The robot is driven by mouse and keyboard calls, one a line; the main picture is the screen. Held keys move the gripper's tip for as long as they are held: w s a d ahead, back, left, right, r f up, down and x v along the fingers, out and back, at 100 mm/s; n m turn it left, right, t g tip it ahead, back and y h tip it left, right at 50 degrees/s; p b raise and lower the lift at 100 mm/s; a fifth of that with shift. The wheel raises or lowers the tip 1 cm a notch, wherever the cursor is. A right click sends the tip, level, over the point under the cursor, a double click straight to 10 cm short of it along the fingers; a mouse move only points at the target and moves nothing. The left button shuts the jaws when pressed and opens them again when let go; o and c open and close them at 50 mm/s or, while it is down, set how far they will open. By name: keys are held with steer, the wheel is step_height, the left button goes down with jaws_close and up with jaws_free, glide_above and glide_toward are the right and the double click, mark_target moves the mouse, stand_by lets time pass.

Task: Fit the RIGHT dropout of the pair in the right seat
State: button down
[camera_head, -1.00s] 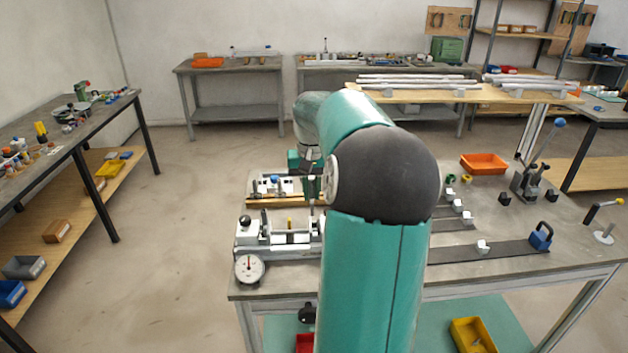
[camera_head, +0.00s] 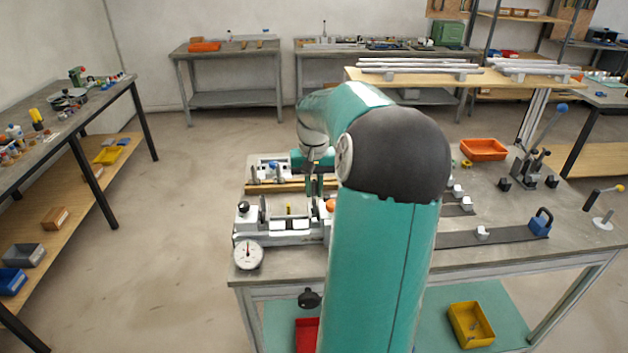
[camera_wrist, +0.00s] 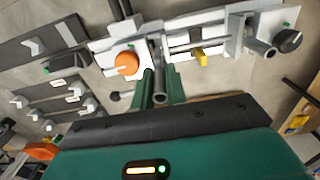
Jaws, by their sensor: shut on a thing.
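My gripper (camera_wrist: 160,88) is shut on a grey metal piece (camera_wrist: 160,92) with a round, tube-like end, which I take for the dropout; the green fingers stand on both sides of it. In the head view my gripper (camera_head: 314,186) hangs just behind the pale frame jig (camera_head: 290,238), and the held piece is not clear. The jig also shows in the wrist view (camera_wrist: 225,40), with an orange knob (camera_wrist: 127,63), a black knob (camera_wrist: 288,40) and a small yellow part (camera_wrist: 200,57). The held piece is beside the jig near the orange knob. I cannot make out contact with a seat.
A dial gauge (camera_head: 248,255) sits at the bench's front left. Dark rails with pale blocks (camera_head: 482,232) lie to the right. An orange bin (camera_head: 484,149) and a lever clamp (camera_head: 533,165) stand at the back right. My arm hides the bench middle.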

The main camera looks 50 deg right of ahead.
mark_target(314, 195)
steer(key=shift+f, duration=1.95)
steer(key=c, duration=1.3)
jaws_free()
steer(key=shift+c, duration=0.2)
steer(key=shift+d+r, duration=0.1)
step_height(314, 195, up, 14)
steer(key=shift+w+f, duration=0.1)
steer(key=shift+f, duration=0.05)
